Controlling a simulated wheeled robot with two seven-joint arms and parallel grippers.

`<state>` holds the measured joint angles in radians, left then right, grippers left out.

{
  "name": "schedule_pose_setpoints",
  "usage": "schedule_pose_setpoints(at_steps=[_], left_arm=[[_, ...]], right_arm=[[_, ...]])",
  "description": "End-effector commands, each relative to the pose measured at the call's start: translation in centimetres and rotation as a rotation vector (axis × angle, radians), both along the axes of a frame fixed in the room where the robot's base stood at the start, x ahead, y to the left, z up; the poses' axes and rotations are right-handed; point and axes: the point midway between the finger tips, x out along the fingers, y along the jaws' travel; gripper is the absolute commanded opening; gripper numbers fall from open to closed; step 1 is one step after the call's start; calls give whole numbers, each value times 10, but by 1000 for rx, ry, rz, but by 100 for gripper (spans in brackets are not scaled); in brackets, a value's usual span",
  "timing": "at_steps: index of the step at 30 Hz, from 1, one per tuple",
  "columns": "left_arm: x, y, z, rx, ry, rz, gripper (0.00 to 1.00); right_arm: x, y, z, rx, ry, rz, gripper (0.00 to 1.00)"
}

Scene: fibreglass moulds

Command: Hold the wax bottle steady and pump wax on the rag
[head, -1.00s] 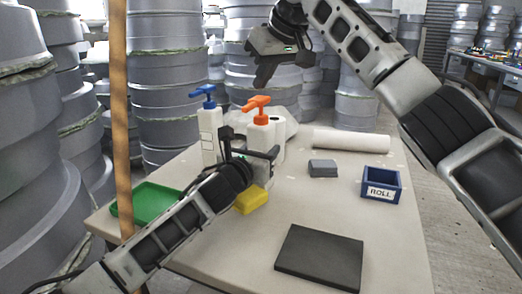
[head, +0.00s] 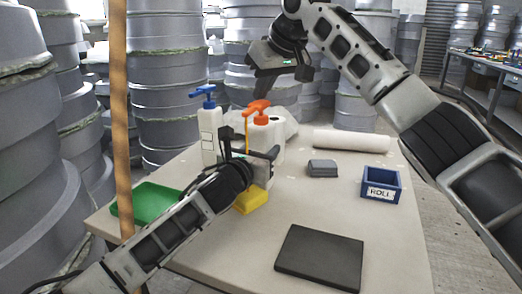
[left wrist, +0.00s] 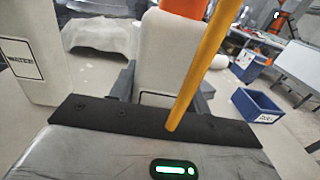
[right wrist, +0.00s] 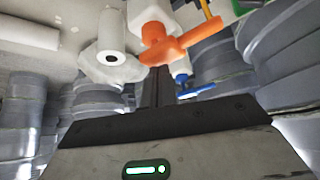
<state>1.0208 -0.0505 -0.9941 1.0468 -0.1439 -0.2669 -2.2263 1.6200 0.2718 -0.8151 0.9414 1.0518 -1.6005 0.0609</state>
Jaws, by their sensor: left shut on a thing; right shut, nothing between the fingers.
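The wax bottle, white with an orange pump head (head: 258,107), stands upright on the table. My left gripper (head: 262,158) is shut on its body; the bottle body (left wrist: 168,62) shows between the fingers in the left wrist view. My right gripper (head: 264,97) is shut and empty, its fingertips down on the pump head, also seen close in the right wrist view (right wrist: 157,85). A yellow-orange stream (left wrist: 200,65) runs down from the nozzle. The yellow rag (head: 250,199) lies below it, partly hidden by my left gripper.
A white water bottle with a blue pump (head: 210,135) stands to the left. A green tray (head: 150,203), grey pad stack (head: 322,168), white roll (head: 350,140), blue ROLL bin (head: 381,186) and dark slab (head: 320,258) are on the table. A wooden post (head: 121,120) rises at left.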

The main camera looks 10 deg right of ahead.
Motion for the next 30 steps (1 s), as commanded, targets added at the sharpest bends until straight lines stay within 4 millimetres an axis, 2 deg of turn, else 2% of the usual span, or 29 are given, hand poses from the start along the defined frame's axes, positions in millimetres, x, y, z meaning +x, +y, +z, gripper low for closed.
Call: schedule_pose_setpoints(at_steps=[9, 16, 30], left_arm=[[0, 0, 0, 1, 1, 0, 19], [0, 0, 0, 0, 0, 0, 19], [0, 0, 0, 0, 0, 0, 19]], right_arm=[[0, -1, -14, -2, 6, -2, 0], [0, -1, -13, -4, 6, -3, 0], [0, -1, 14, -2, 5, -2, 0]])
